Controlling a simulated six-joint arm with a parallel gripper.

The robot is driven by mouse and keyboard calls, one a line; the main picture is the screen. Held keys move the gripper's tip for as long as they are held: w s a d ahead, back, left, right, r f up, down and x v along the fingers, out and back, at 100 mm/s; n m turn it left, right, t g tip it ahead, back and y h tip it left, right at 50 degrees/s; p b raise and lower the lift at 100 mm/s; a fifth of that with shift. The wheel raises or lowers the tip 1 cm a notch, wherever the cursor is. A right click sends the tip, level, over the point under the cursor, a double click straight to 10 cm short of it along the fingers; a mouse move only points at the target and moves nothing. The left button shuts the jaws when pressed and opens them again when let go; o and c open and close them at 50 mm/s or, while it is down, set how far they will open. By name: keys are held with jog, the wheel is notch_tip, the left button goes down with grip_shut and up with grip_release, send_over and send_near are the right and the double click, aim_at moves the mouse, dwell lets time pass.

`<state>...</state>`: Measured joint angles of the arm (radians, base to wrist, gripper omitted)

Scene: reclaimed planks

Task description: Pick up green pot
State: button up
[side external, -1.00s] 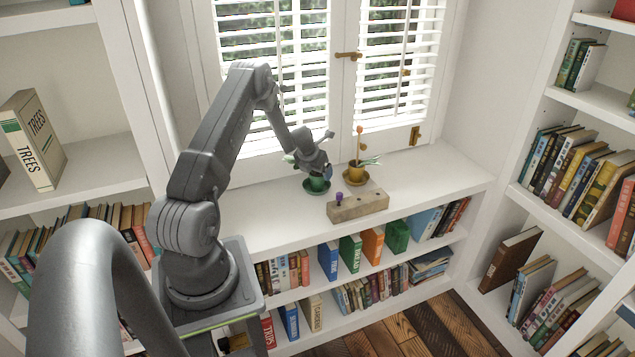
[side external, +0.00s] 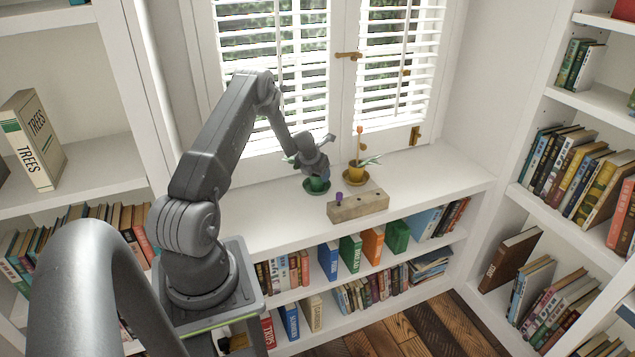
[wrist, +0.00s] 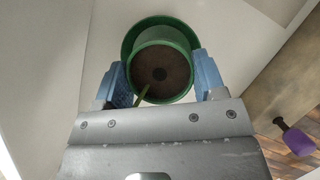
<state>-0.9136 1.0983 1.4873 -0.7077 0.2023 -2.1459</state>
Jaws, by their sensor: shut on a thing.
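The green pot (side external: 317,184) stands on a green saucer (side external: 317,193) on the white window ledge. In the wrist view the pot (wrist: 187,42) is seen from above, with dark soil and a small hole in its middle. My gripper (wrist: 160,80) has its blue fingers on either side of the pot, shut on it. In the side view my gripper (side external: 316,172) points down over the pot and hides part of it. The saucer's rim (wrist: 128,40) shows around the pot in the wrist view.
A yellow pot (side external: 355,174) with a plant stands on its saucer just to the right. A wooden block (side external: 360,207) with a purple knob (side external: 339,197) lies in front. The window blinds (side external: 275,100) are close behind. The ledge's right end (side external: 440,180) is clear.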

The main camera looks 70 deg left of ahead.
jog(key=shift+c, duration=0.9)
jog(key=shift+r, duration=0.3)
notch_tip(320, 180, up, 13)
jog(key=shift+f, duration=0.2)
